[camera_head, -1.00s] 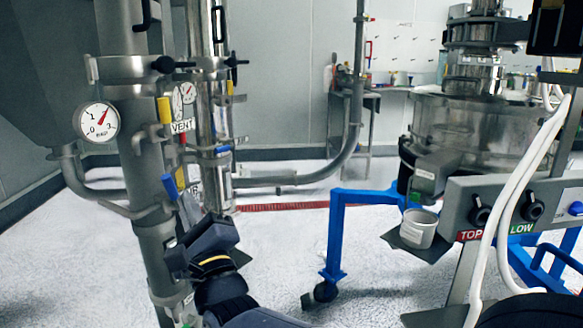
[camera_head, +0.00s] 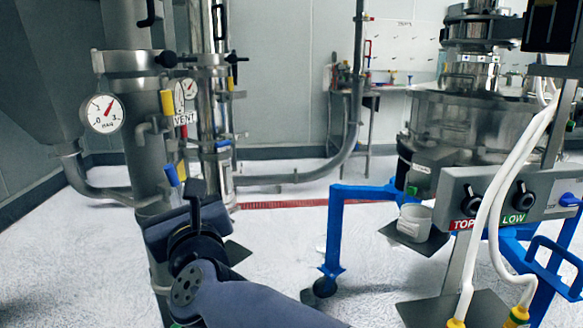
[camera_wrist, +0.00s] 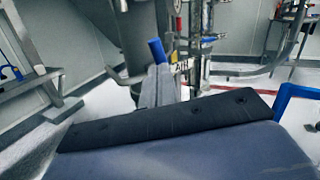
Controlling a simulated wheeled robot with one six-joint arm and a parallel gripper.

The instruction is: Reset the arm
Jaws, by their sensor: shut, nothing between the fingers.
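My arm rises from the bottom of the head view, its wrist in front of the steel column (camera_head: 145,180) at the left. In that view the fingers are hidden or too dark to make out. In the wrist view my gripper (camera_wrist: 158,84) shows as two grey fingers close together beyond the dark bar of its body. It is shut and holds nothing. A blue handle (camera_wrist: 157,50) appears just above the fingertips. Whether the fingers touch it cannot be told.
A pressure gauge (camera_head: 103,113) and a VENT label (camera_head: 185,119) are on the pipes at the left. The sifter (camera_head: 465,125) stands at the right on a blue wheeled frame (camera_head: 335,235). Open white floor (camera_head: 285,230) lies between.

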